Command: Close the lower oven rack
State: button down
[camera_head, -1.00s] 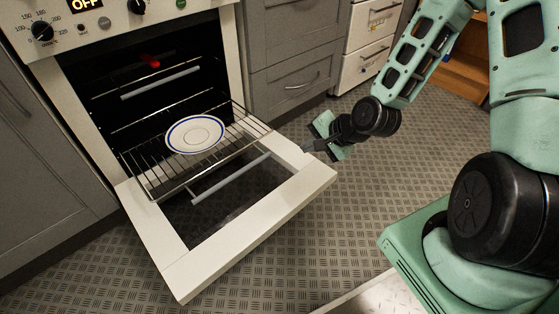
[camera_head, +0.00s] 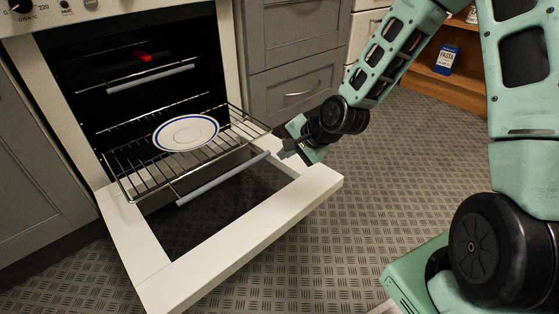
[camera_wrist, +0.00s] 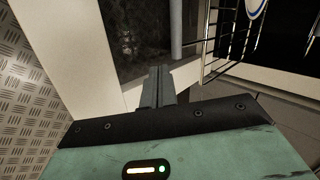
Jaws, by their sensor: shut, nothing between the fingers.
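The lower oven rack (camera_head: 222,150) is pulled out of the oven over the lowered oven door (camera_head: 262,222). A white plate with a blue rim (camera_head: 186,133) lies on it. The rack's front bar is a grey rod (camera_head: 224,180); its end also shows in the wrist view (camera_wrist: 176,30). My gripper (camera_head: 284,148) is shut and empty, near the right front corner of the rack and above the door's right side. In the wrist view the closed fingers (camera_wrist: 157,86) point toward the rod's end. I cannot tell whether they touch it.
An upper rack (camera_head: 150,78) with a red item (camera_head: 143,57) sits inside the oven. Grey drawers (camera_head: 295,90) stand to the right of the oven. A wooden shelf with a blue box (camera_head: 446,59) is at the back right. The patterned floor (camera_head: 400,150) is clear.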

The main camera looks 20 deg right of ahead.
jog(key=shift+w+a+f+b, duration=0.1)
jog(key=shift+w+a+b, duration=0.15)
jog(key=shift+w, duration=0.2)
jog(key=shift+w+a+f+b, duration=0.1)
jog(key=shift+w+a+b, duration=0.15)
jog(key=shift+w, duration=0.2)
